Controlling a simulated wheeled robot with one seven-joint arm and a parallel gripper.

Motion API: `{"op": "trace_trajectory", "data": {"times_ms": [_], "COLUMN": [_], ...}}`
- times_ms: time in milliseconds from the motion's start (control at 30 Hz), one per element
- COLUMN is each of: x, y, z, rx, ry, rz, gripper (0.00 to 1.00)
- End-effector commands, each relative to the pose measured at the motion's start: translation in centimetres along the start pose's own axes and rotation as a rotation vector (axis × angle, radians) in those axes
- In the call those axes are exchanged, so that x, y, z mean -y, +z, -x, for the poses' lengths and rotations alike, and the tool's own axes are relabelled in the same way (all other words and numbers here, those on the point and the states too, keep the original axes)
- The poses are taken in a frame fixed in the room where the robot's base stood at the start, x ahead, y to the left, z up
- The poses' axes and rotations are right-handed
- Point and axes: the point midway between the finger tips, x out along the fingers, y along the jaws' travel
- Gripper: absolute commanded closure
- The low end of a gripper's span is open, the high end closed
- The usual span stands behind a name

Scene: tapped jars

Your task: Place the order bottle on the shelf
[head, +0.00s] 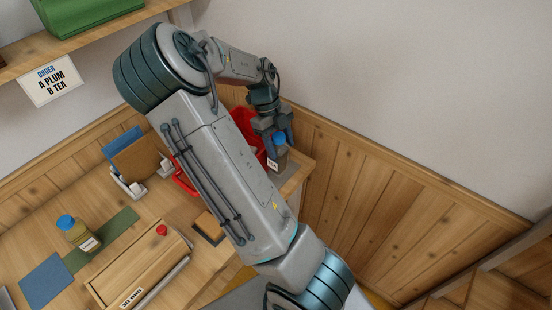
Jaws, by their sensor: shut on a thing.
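A dark brown bottle with a blue cap (276,162) and a white label that seems to read TEA is at the table's right corner. My gripper (277,141) is shut on it from above, around the cap. The bottle is upright, over or on a grey mat (288,176); I cannot tell whether it touches. The wooden shelf (95,37) is on the wall at the upper left. A card (52,81) on its edge reads "ORDER A PLUM B TEA". Another blue-capped bottle (77,234), yellowish, stands on a green strip (118,226); its label is too small to read.
A red crate (243,121) is partly hidden behind my arm. A wooden box (140,262) with a red knob (161,230), a holder with blue and brown cards (137,160), a dark pad (208,229) and a blue mat (45,281) occupy the table. A green box (85,14) sits on the shelf.

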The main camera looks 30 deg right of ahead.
Motion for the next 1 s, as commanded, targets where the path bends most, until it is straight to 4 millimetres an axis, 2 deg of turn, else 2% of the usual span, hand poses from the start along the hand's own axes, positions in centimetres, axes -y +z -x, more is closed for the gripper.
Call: {"op": "trace_trajectory", "data": {"times_ms": [233, 567, 1000], "x": [-0.4, -0.5, -0.5], "y": [1.1, 2.4, 2.5], "z": [-0.7, -3.9, -4.1], "rx": [-0.001, 0.0, 0.0], "ry": [0.0, 0.0, 0.0], "rz": [0.001, 0.002, 0.002], "gripper": [0.95, 0.95, 0.95]}}
